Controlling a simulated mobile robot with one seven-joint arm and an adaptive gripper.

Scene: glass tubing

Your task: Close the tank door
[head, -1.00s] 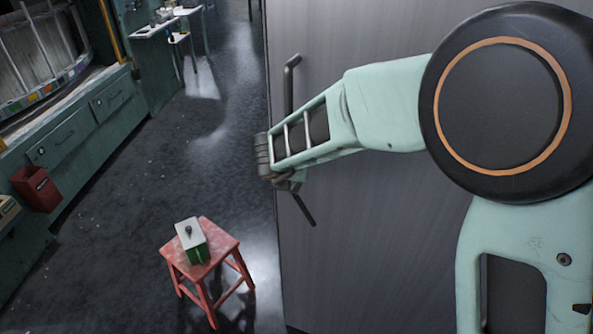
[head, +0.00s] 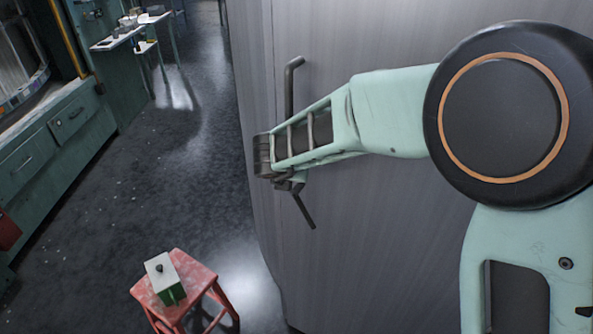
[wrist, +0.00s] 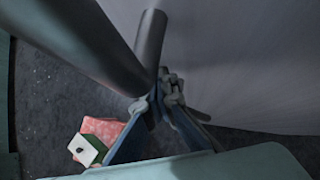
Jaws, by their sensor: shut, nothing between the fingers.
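The tank door (head: 390,230) is a tall, smooth grey panel filling the middle and right of the head view. It also fills the upper right of the wrist view (wrist: 260,65). Its dark bar handle (head: 289,88) stands out near the left edge, partly hidden behind my arm. In the wrist view the handle (wrist: 75,35) runs down from the upper left. My gripper (wrist: 163,98) is shut and empty, its fingertips close beside the handle; I cannot tell whether they touch. In the head view the gripper (head: 290,184) is mostly hidden by my wrist.
A red stool (head: 205,273) with a green and white box (head: 165,278) on it stands at the lower left. Green cabinets (head: 50,150) line the left side.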

